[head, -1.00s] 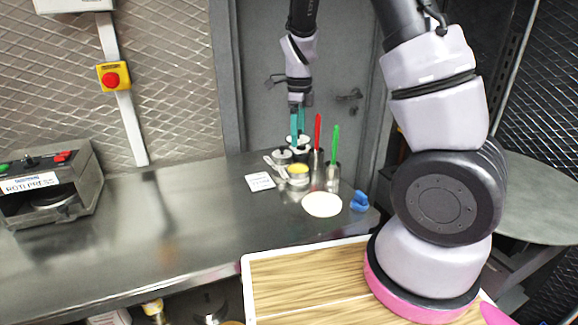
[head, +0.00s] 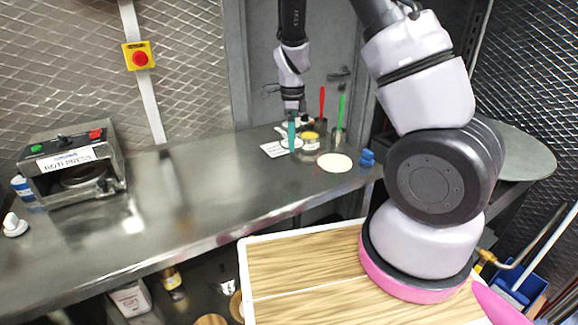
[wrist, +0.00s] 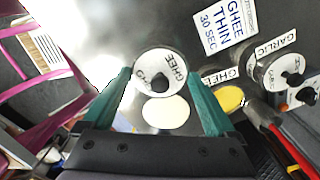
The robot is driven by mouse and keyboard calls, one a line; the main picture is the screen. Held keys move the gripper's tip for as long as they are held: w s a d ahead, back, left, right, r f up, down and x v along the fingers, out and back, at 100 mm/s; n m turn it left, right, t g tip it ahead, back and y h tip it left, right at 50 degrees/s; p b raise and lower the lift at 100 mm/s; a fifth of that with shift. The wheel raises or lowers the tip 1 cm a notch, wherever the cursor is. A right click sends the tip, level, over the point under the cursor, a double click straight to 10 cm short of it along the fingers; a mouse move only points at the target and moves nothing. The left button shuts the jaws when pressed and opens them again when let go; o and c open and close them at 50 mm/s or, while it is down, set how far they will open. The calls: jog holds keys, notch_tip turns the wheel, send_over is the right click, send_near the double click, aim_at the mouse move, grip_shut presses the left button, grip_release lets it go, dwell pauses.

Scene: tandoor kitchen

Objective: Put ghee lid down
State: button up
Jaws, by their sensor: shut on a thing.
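The ghee lid (wrist: 158,72) is a round white disc with a black knob and the word GHEE. In the wrist view it sits between the teal fingers of my gripper (wrist: 161,82), which is shut on it. In the head view my gripper (head: 291,134) points down over the counter, just left of the open ghee pot (head: 309,141) with yellow contents. That pot also shows in the wrist view (wrist: 230,98), right of the lid. Whether the lid touches the counter is not clear.
A white card (wrist: 228,22) reading GHEE THIN 30 SEC lies near the pots. A garlic pot (wrist: 262,73), red and green-handled tools, a pale round disc (head: 335,162) and a blue item (head: 367,158) are close by. The counter (head: 200,195) left of these is largely clear.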

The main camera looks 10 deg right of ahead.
aim_at(292, 167)
notch_tip(292, 167, down, 8)
jog(key=shift+r, duration=0.15)
dwell(0.4)
jog(key=o, duration=1)
